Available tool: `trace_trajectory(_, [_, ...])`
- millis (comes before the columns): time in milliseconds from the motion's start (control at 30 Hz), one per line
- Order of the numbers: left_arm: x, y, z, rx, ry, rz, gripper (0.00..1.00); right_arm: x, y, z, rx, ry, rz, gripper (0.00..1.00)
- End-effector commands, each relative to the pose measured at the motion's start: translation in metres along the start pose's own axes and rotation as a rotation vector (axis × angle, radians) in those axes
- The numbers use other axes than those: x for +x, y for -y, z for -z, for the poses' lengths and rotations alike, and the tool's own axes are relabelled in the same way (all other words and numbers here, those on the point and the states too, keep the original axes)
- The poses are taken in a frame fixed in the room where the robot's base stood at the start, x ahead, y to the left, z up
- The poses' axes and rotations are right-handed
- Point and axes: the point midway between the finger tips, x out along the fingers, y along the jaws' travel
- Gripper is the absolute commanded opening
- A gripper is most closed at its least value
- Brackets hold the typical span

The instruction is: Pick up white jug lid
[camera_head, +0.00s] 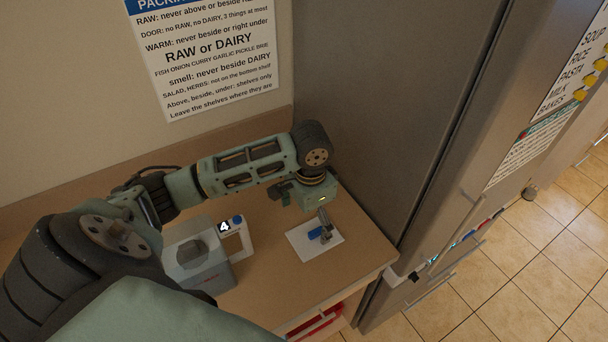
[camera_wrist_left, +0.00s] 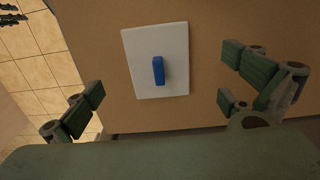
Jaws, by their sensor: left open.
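The lid is a flat white square plate (camera_head: 299,243) with a blue grip (camera_head: 315,234) on top, lying on the brown counter. In the left wrist view the plate (camera_wrist_left: 141,78) and its upright-looking blue grip (camera_wrist_left: 158,70) show in full, between my spread fingers. My left gripper (camera_head: 304,212) is open and empty above the lid, with one finger covering part of it in the head view. A white boxy jug (camera_head: 203,267) with a "4" tag stands left of the lid. My right gripper is not in view.
The brown counter (camera_head: 275,290) has bare space in front of the lid and ends at an edge on the right. A tall grey fridge (camera_head: 385,110) stands close behind and right. A wall notice (camera_head: 210,55) hangs behind. A red item (camera_head: 320,322) shows below the counter.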

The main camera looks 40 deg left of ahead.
Motion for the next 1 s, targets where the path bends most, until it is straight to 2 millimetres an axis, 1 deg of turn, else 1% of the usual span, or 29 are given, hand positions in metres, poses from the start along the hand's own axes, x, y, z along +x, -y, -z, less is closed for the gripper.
trace_trajectory(67, [0.004, 0.000, 0.000, 0.000, 0.003, -0.002, 1.00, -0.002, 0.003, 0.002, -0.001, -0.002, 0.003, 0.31])
trace_trajectory(133, [0.011, -0.001, -0.001, -0.001, 0.005, -0.004, 1.00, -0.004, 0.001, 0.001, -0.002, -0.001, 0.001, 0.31])
trace_trajectory(267, [0.025, -0.001, -0.001, -0.001, 0.004, -0.003, 1.00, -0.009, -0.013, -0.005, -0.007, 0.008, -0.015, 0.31])
trace_trajectory(367, [0.035, -0.001, -0.003, -0.001, 0.006, -0.003, 1.00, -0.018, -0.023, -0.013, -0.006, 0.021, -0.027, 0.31])
trace_trajectory(500, [0.058, -0.001, -0.005, -0.002, 0.005, -0.004, 1.00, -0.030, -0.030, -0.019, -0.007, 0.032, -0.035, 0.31])
trace_trajectory(600, [0.070, 0.000, -0.004, -0.001, 0.003, -0.001, 1.00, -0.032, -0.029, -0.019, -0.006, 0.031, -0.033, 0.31])
trace_trajectory(700, [0.077, 0.000, -0.004, 0.000, 0.001, -0.002, 1.00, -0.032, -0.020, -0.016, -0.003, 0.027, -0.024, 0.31])
trace_trajectory(800, [0.078, 0.000, -0.004, 0.000, 0.000, -0.001, 1.00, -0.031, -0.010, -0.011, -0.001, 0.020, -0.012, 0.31])
trace_trajectory(900, [0.078, 0.000, -0.004, 0.000, 0.000, -0.001, 1.00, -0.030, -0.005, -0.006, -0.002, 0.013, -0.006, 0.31])
trace_trajectory(1000, [0.078, 0.000, -0.004, 0.000, 0.001, -0.001, 0.92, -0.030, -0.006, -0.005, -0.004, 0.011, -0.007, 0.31])
